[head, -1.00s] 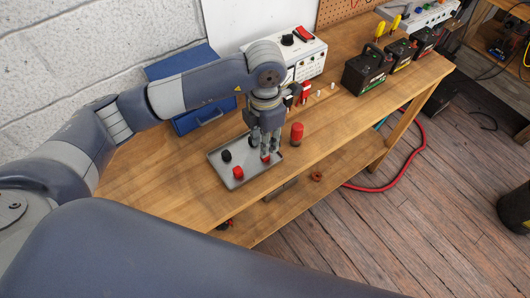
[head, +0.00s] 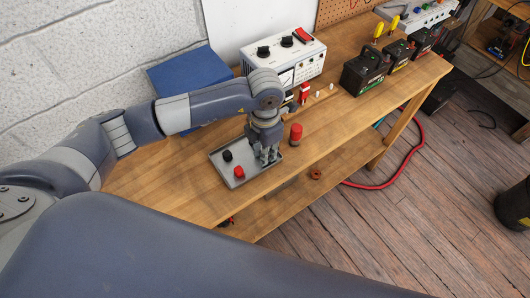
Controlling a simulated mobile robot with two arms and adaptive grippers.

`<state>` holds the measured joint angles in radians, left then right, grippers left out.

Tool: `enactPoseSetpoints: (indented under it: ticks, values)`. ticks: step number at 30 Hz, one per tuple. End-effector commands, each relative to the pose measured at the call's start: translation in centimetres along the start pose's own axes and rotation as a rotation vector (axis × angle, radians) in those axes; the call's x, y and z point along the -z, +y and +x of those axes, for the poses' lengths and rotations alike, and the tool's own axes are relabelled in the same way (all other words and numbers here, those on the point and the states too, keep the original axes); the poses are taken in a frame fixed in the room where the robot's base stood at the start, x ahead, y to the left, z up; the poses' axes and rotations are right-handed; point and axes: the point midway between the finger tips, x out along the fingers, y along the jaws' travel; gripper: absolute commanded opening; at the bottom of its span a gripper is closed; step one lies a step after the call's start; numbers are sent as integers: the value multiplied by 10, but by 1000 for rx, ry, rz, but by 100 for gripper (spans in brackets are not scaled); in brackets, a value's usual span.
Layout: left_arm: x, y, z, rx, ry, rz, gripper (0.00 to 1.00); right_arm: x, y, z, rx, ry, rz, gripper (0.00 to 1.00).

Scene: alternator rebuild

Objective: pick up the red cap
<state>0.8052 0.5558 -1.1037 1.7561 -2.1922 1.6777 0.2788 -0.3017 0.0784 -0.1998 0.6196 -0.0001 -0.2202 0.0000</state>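A grey metal tray (head: 254,175) lies on the wooden bench. A red cap (head: 239,171) sits in its front part, with a black cap (head: 227,156) behind it. My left gripper (head: 269,158) points down over the right part of the tray, its fingertips low, close to the tray floor. Whether it is open or shut, and whether anything is between the fingers, is too small to tell. A taller red object (head: 296,134) stands on the bench just right of the tray, apart from the gripper. My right gripper is not in view.
A white test instrument (head: 297,58) with black knobs and a blue case (head: 188,68) stand behind my arm. A small red item (head: 304,92) stands before the instrument. Black batteries (head: 364,73) are at the right. The bench front right of the tray is clear.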

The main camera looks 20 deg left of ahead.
Motion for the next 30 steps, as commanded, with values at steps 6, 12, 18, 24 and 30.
enactPoseSetpoints:
  ticks: [6, 12, 18, 24, 30]
  values:
    - [-1, 1, -6, 0, -3, -1, 10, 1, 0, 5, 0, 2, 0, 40]
    - [-1, 1, -26, -3, -5, 1, 10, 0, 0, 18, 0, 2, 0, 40]
    - [-10, -34, -34, 2, -4, 9, 10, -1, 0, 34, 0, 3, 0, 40]
    - [-23, -86, -39, 0, -6, 9, 10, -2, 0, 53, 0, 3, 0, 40]
    - [-34, -129, -45, 0, -3, 5, 10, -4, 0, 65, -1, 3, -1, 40]
